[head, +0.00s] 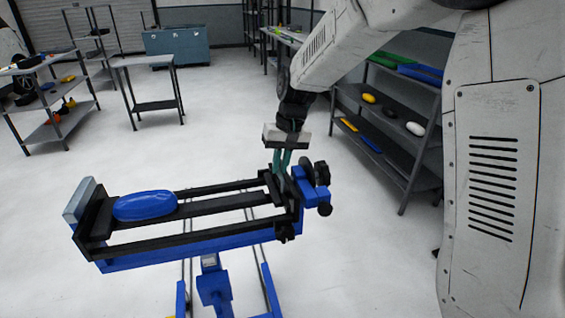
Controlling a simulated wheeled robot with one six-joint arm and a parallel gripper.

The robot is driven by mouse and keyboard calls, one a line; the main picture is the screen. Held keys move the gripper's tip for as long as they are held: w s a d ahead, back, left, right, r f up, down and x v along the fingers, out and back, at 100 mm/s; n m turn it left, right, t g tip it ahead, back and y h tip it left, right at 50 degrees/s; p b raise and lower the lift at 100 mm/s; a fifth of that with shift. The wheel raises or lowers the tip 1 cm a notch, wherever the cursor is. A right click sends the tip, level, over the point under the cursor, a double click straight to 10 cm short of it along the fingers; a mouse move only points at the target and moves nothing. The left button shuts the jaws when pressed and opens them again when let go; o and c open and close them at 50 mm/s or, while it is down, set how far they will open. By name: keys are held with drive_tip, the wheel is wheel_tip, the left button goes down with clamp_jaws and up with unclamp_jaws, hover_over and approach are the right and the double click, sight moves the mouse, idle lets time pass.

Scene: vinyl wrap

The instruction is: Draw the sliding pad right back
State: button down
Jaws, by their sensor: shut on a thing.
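A blue-framed rig with black rails (215,233) stands in the middle of the head view. The sliding pad (270,186), a dark block across the rails, is at the right end, close to the blue end block (313,190). My gripper (282,172) reaches down with its teal fingers shut on the pad, whose gripped part is largely hidden by them. A glossy blue oval piece (145,205) lies on the middle bar near the left end, well apart from the pad. A pale grey block (80,200) stands at the far left end.
Dark knobs (322,174) stick out at the rig's right end, close to my gripper. Shelves with coloured parts (392,140) stand at the right behind my arm. A small table (146,62) and more shelving stand at the back left. The floor around the rig is mostly clear.

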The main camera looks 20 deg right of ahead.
drive_tip(key=shift+d, duration=0.25)
drive_tip(key=c, duration=1.5)
unclamp_jaws()
drive_tip(key=shift+d, duration=0.15)
drive_tip(key=r, duration=0.2)
drive_tip(key=d+r, duration=0.1)
drive_tip(key=r, duration=0.4)
drive_tip(key=shift+d+r, duration=0.15)
drive_tip(key=shift+r, duration=0.25)
